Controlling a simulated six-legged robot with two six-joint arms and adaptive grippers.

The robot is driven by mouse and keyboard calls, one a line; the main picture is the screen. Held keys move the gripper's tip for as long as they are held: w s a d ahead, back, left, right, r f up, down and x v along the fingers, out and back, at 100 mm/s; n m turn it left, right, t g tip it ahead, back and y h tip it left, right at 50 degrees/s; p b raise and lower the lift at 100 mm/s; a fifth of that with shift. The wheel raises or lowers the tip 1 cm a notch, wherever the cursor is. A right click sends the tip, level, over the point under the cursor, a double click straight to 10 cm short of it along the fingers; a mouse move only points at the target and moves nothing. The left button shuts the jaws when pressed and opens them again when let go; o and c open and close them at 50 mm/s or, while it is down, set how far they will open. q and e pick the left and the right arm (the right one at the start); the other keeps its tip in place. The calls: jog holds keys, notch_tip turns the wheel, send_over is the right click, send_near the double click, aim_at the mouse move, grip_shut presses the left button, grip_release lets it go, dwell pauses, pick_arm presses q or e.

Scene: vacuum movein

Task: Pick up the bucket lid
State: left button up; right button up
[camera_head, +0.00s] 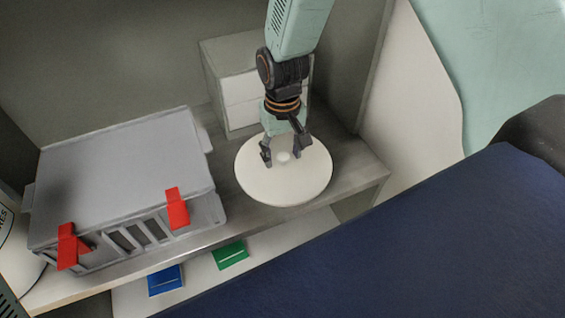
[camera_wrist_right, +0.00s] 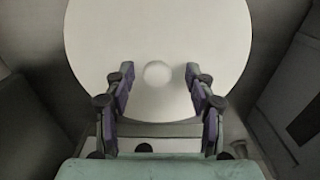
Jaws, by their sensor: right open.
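The bucket lid (camera_head: 255,184) is a round cream-white disc with a small round knob (camera_head: 283,157) at its centre. It lies on the grey shelf, right of the grey crate. My right gripper (camera_head: 281,160) comes down from above over the lid, fingers open on either side of the knob. In the right wrist view the lid (camera_wrist_right: 110,40) fills the upper middle, and the knob (camera_wrist_right: 157,74) sits between the two open fingers of the gripper (camera_wrist_right: 158,80), with gaps on both sides. What lies under the lid is hidden. My left gripper is not seen.
A grey crate (camera_head: 120,160) with red clips stands left of the lid. A small white drawer box (camera_head: 235,85) stands behind. The shelf (camera_head: 355,180) ends at a front edge. Blue (camera_head: 165,281) and green (camera_head: 230,254) pieces lie below. A dark blue surface (camera_head: 430,240) is at front right.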

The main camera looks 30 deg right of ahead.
jog(key=shift+s+d, duration=0.1)
jog(key=shift+s, duration=0.05)
jog(key=shift+d+f, duration=0.1)
jog(key=shift+w+f, duration=0.1)
jog(key=shift+w, duration=0.2)
jog(key=c, duration=0.3)
jog(key=shift+s, duration=0.15)
jog(key=c, duration=0.8)
grip_shut()
